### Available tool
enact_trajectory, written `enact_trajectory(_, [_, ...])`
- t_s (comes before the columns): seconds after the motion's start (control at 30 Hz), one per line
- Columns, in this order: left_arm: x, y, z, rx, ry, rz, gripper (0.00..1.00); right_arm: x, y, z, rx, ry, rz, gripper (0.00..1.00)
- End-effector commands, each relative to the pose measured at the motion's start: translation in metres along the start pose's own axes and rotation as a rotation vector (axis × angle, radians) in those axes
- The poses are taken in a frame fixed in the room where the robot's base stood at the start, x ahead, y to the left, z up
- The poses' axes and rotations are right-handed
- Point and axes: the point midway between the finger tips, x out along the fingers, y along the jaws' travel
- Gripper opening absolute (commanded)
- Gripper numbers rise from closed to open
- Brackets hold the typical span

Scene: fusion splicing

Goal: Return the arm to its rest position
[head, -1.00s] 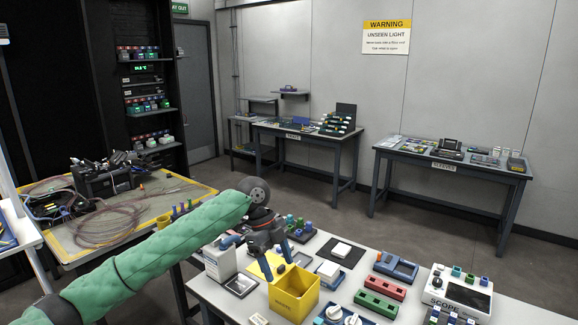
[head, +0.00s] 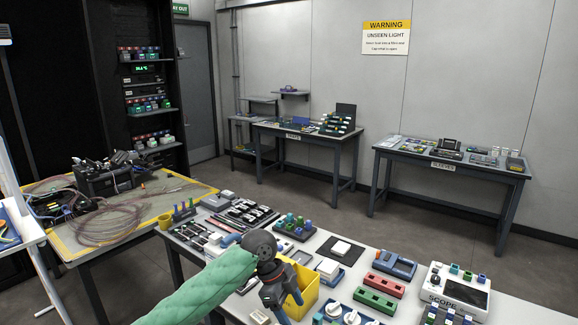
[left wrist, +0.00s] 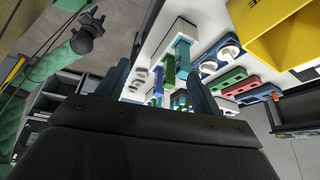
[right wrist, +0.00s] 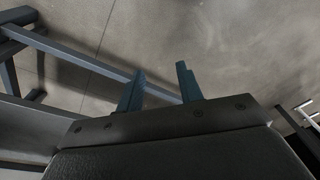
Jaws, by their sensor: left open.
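My left arm, in a green padded sleeve (head: 200,290), reaches in from the bottom of the head view. Its gripper (head: 278,300) points down at the near side of the bench, in front of the yellow bin (head: 305,285) and partly covering it. In the left wrist view the two fingers of the left gripper (left wrist: 160,85) stand well apart with nothing held between them. My right gripper shows only in the right wrist view (right wrist: 158,88). Its fingers are apart and empty, over bare grey floor.
The white bench (head: 400,305) holds a green block (head: 375,301), a red block (head: 384,284), a blue device (head: 394,264) and a white scope box (head: 455,291). A yellow-edged table (head: 130,228) with coiled cable stands at left. The floor beyond the bench is clear.

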Motion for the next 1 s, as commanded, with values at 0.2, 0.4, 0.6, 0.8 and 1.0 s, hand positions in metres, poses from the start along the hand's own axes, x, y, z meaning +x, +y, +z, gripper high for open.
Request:
enact_trajectory(0.2, [0.04,0.028,-0.002,-0.127,0.031,-0.062,0.66,-0.001,0.001,-0.006,-0.001,0.007,0.001,0.36])
enact_trajectory(0.4, [0.068,0.054,0.001,-0.265,0.055,-0.125,0.66,-0.004,0.003,-0.017,-0.001,0.02,0.003,0.36])
enact_trajectory(0.6, [0.09,0.081,0.008,-0.418,0.076,-0.189,0.66,-0.004,0.002,-0.017,-0.001,0.02,0.003,0.36])
enact_trajectory(0.8, [0.108,0.113,0.021,-0.587,0.088,-0.251,0.66,-0.002,0.001,-0.009,-0.001,0.011,0.001,0.36])
enact_trajectory(1.0, [0.122,0.149,0.038,-0.768,0.09,-0.313,0.66,-0.001,0.0,-0.004,0.0,0.005,0.0,0.36])
